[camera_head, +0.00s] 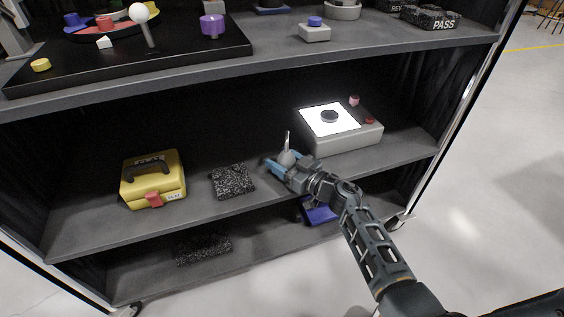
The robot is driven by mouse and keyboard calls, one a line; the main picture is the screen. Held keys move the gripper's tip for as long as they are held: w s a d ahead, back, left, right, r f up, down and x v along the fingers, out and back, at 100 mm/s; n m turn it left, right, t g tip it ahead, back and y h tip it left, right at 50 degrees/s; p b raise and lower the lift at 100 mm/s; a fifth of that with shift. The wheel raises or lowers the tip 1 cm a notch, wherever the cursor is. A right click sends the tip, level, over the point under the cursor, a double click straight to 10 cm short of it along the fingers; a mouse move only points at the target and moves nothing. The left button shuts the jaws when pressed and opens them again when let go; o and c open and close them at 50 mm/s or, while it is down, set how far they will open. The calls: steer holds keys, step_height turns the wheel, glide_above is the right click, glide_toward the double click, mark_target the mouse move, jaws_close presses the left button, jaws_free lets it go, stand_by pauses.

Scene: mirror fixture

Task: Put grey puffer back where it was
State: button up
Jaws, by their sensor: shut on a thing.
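The grey puffer (287,156) is a small rounded bulb with a thin pale nozzle pointing up. It is in the head view at the middle shelf, right of centre. My gripper (279,165) has blue fingertips and is shut on the puffer's bulb. The puffer is upright, on or just above the middle shelf (215,217); I cannot tell whether its base touches. The fingers hide the lower part of the bulb.
A light box (350,142) with a dark round piece on its lit top stands right of the puffer. A speckled black block (232,181) and a yellow case (153,179) stand to the left. The upper shelf (275,57) overhangs. A blue object (320,214) lies below.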

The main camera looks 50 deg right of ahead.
steer(key=shift+f, duration=0.15)
steer(key=o, duration=0.7)
steer(key=shift+r, duration=0.2)
steer(key=s+p, duration=0.3)
steer(key=s, duration=0.9)
steer(key=s+a+r, duration=0.3)
steer(key=s+a, duration=0.2)
steer(key=a, duration=0.2)
steer(key=s+a+r, duration=0.3)
steer(key=s+a, duration=0.3)
steer(key=a, duration=0.2)
steer(key=s+a+r+g, duration=0.1)
steer(key=s+a+r, duration=0.4)
steer(key=s+r, duration=0.1)
steer(key=s+a+r+g+y, duration=0.1)
steer(key=s+a+r+g, duration=0.1)
steer(key=s+a+r, duration=0.2)
steer(key=s+r, duration=0.2)
steer(key=s, duration=0.2)
steer(key=shift+a+r+n, duration=0.25)
steer(key=shift+a+n, duration=0.05)
steer(key=shift+a, duration=0.1)
steer(key=shift+s, duration=0.1)
